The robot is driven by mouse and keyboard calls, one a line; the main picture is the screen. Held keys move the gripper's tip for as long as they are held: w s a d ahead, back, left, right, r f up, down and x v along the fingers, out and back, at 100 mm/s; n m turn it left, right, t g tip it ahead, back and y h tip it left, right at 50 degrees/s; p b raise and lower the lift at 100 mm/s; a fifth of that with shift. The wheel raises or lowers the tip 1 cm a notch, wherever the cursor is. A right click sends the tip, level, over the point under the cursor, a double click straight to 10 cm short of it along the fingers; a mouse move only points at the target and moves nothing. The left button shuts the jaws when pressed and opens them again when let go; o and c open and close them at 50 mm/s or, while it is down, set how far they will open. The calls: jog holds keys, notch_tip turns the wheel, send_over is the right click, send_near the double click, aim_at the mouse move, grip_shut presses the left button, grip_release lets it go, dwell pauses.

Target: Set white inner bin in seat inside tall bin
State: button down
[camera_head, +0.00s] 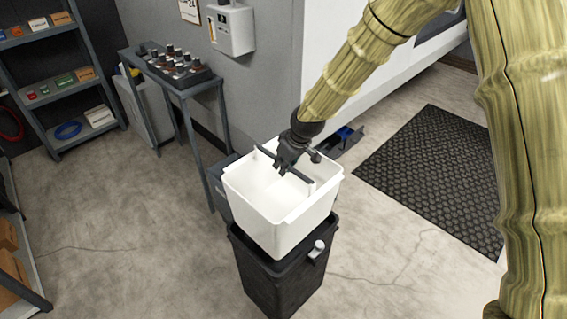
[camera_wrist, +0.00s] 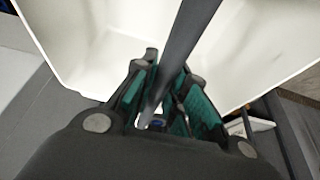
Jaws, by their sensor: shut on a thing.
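The white inner bin (camera_head: 262,200) is an open box with a dark bar handle (camera_head: 298,173) across its top. My gripper (camera_head: 288,163) is shut on that handle from above. In the wrist view the green-padded fingers (camera_wrist: 170,105) close around the dark bar (camera_wrist: 186,38), with white bin walls (camera_wrist: 90,40) on both sides. The black tall bin (camera_head: 275,287) stands on the floor directly below the white bin. The white bin's lower part overlaps the tall bin's rim in the head view. I cannot tell how deep it sits, and the seat inside is hidden.
A grey bench (camera_head: 181,89) with several dark-topped bottles stands behind left. A shelf rack (camera_head: 58,83) is at far left. A black floor mat (camera_head: 430,172) lies at right. A low dark tray (camera_head: 340,142) sits behind the bins.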

aim_at(285, 211)
jog(key=shift+f+b, duration=8.15)
jog(key=shift+f, duration=5.2)
jog(key=c, duration=1.4)
grip_release()
jog(key=shift+o, duration=0.2)
jog(key=shift+s+d, duration=0.1)
jog(key=v, duration=1.2)
